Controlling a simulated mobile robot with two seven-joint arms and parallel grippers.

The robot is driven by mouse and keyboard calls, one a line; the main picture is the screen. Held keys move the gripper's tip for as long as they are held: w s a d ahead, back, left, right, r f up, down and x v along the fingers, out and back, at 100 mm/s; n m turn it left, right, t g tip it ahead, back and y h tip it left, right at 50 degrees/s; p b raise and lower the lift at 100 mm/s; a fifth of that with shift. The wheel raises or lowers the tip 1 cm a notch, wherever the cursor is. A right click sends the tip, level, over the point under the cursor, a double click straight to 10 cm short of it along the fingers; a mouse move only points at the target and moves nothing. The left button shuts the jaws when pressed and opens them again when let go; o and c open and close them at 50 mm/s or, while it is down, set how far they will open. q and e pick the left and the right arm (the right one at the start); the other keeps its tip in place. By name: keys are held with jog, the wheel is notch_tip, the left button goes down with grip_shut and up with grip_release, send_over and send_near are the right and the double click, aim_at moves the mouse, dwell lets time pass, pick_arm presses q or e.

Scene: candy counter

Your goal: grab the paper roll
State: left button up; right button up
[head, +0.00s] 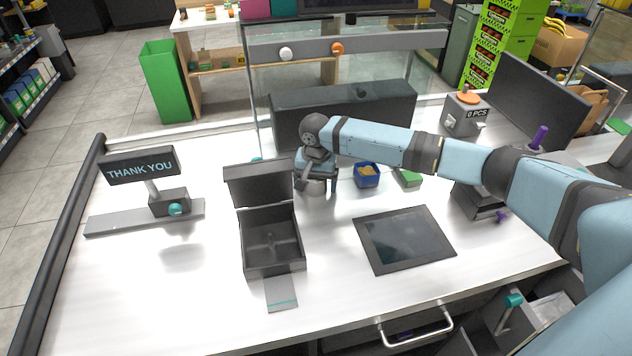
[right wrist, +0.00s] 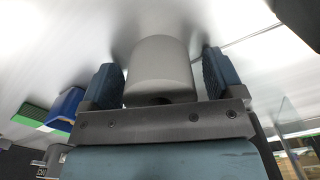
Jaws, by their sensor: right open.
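The paper roll (right wrist: 160,62) is a plain light grey-white cylinder standing on the white counter. In the right wrist view it sits between the two blue-grey fingers of my right gripper (right wrist: 160,78), with a gap showing on each side. The gripper is open around it. In the head view my right gripper (head: 317,184) points down at the counter behind the dark box. Only a small pale part of the roll (head: 315,189) shows under it there; the rest is hidden. My left gripper is not in view.
An open dark box (head: 270,240) stands just left of my right gripper. A blue container (head: 366,176) and a green-topped block (head: 408,178) are to its right. A flat dark tablet (head: 405,240) lies in front. A "THANK YOU" sign (head: 140,166) stands at left.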

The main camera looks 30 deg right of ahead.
jog(key=c, duration=1)
jog(key=shift+c, duration=0.2)
